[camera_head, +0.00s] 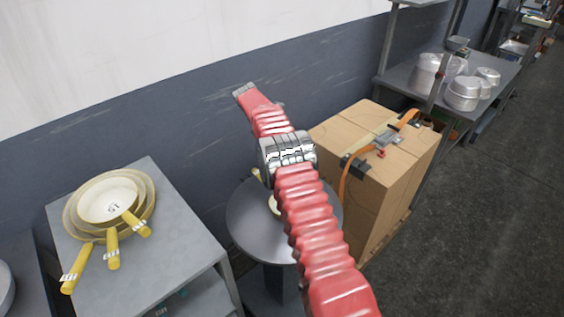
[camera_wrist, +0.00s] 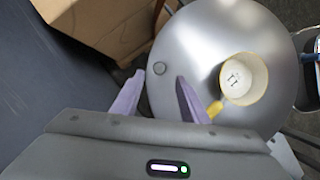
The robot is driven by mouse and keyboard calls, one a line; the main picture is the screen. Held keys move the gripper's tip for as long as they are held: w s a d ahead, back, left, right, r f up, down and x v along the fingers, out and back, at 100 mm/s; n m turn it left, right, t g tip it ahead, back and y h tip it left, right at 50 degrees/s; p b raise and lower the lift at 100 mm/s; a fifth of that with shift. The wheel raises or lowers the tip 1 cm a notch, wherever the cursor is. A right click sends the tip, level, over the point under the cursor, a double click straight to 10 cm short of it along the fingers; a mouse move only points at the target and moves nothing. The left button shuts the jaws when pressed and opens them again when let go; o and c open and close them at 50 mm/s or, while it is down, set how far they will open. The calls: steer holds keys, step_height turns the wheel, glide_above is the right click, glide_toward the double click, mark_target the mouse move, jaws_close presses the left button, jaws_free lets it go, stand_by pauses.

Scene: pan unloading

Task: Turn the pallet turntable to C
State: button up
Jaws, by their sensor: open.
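A round grey metal table (camera_head: 250,222) with a smooth top, which looks like the turntable, stands below my arm in the head view. It fills much of the wrist view (camera_wrist: 205,45). Contact cannot be told. No letter C is visible.
Strapped cardboard boxes (camera_head: 345,130) stand right of the round table. Left is a grey table (camera_head: 185,230) with stacked cream pans (camera_head: 108,205). A shelf with metal pots (camera_head: 462,92) stands at upper right. The wall (camera_head: 180,125) is close behind. Open floor (camera_head: 470,230) lies right.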

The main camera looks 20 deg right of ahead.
steer(key=v, duration=0.7)
steer(key=shift+a+r, duration=0.15)
steer(key=shift+r, duration=0.05)
